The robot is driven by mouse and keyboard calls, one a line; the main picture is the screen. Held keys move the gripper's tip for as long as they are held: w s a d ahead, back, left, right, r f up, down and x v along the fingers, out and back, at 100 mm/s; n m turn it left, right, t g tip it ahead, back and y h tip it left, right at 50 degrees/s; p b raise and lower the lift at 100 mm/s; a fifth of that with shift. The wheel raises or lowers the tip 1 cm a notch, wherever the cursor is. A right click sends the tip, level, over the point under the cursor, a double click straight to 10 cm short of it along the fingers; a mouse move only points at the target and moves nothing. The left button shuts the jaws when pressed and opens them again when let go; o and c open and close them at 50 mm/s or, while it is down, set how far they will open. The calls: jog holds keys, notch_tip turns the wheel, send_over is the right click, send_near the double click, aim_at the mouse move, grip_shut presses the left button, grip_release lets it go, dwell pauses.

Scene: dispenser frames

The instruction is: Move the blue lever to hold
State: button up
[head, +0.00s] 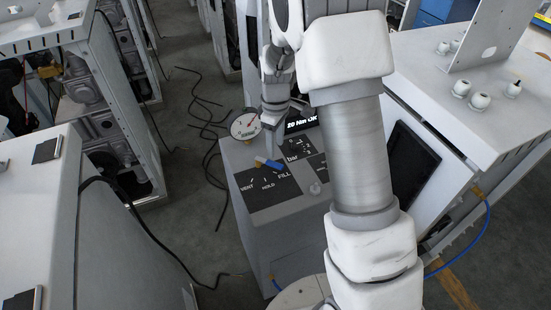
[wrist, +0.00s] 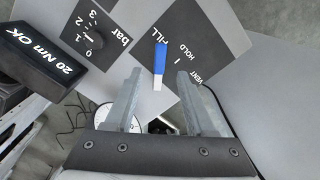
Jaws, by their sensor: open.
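The blue lever (head: 269,164) sits on top of a grey cabinet, at the back edge of a dark plate (head: 262,195) marked VENT, HOLD and FILL. Its blue end points toward the FILL mark. In the wrist view the lever (wrist: 160,58) shows blue with a pale end, and its blue end lies close to FILL. My gripper (head: 275,130) is behind the lever in the head view. In the wrist view my gripper (wrist: 158,82) is open, and the lever appears between its fingertips. Nothing is held. How far the fingertips are from the lever is hard to tell.
A round dial gauge (head: 245,125) stands behind the lever. A black knob (wrist: 95,40) on a bar scale and a "20 Nm OK" display (wrist: 62,70) are beside it. A white cabinet (head: 470,130) stands to the right. Black cables lie on the floor.

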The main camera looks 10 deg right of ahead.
aim_at(276, 163)
notch_tip(276, 163, down, 7)
jog(key=shift+r, duration=0.2)
grip_shut()
dwell(0.3)
dwell(1.2)
